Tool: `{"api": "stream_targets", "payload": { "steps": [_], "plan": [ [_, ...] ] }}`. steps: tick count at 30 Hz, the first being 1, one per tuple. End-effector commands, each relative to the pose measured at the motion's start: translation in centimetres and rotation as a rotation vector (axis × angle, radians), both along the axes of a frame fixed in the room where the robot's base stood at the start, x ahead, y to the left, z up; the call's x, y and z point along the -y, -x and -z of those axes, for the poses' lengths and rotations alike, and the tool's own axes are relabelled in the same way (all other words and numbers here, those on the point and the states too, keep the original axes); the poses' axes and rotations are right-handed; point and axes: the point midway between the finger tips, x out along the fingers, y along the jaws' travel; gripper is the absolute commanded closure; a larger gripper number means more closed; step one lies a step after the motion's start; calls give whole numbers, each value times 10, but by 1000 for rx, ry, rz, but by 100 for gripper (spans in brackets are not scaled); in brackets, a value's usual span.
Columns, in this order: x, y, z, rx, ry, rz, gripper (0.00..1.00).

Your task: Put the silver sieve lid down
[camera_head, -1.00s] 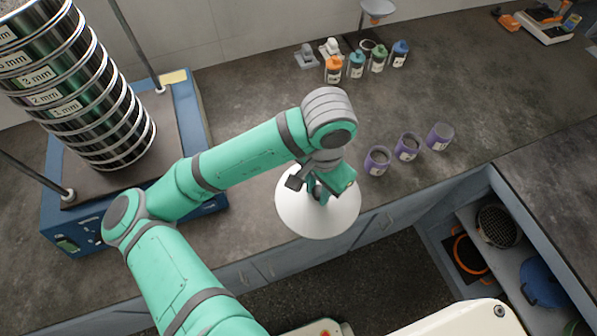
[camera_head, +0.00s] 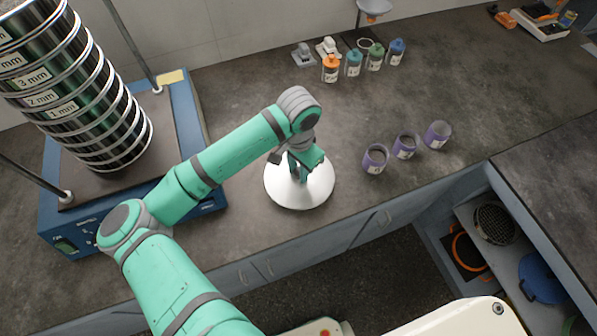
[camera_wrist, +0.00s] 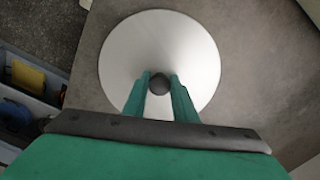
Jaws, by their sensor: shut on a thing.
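The silver sieve lid (camera_head: 300,196) is a round, shiny disc with a dark knob at its centre. In the head view it is over the grey worktop, right of the blue shaker base, near the counter's front edge. My gripper (camera_head: 300,172) points down at the lid's middle. In the wrist view the lid (camera_wrist: 190,50) fills the upper middle, and the two green fingers of my gripper (camera_wrist: 160,88) are shut on its dark knob (camera_wrist: 159,84). I cannot tell whether the lid touches the worktop or hangs just above it.
The sieve shaker (camera_head: 178,125) with a tall sieve stack (camera_head: 85,100) stands at the left. Several purple-banded jars (camera_head: 404,146) stand right of the lid. Several bottles (camera_head: 354,65) stand at the back. The worktop (camera_head: 245,105) behind the lid is bare.

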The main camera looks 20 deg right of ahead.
Motion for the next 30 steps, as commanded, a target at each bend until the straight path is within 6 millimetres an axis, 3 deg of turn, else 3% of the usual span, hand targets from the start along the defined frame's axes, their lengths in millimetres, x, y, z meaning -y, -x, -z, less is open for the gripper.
{"api": "stream_targets", "payload": {
  "steps": [4,15,16,18,30],
  "plan": [
    [0,0,15,0,0,0,100],
    [0,0,19,0,1,-1,100],
    [0,0,19,0,1,-1,70],
    [0,0,19,0,1,-1,56],
    [0,0,13,1,0,0,56]
  ]
}}
